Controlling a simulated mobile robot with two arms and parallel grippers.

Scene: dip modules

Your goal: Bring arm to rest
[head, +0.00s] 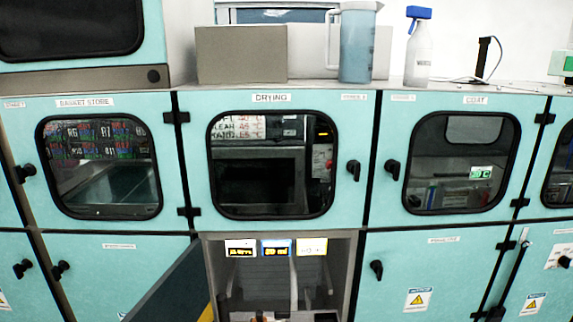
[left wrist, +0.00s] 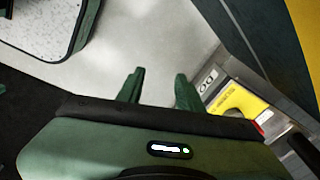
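My left gripper (left wrist: 158,86) shows in the left wrist view. Its two green fingers are apart, and nothing shows between them but a pale grey surface (left wrist: 170,45). The head view does not clearly show my left arm. My right arm and gripper are in neither view.
Teal cabinets with windows, including the drying cabinet (head: 272,104), fill the head view. Below it, a compartment (head: 350,265) is open, its dark door (head: 165,285) swung out left. A jug (head: 358,45) and a spray bottle (head: 418,55) stand on top. A yellow label (left wrist: 240,105) is right of my left gripper.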

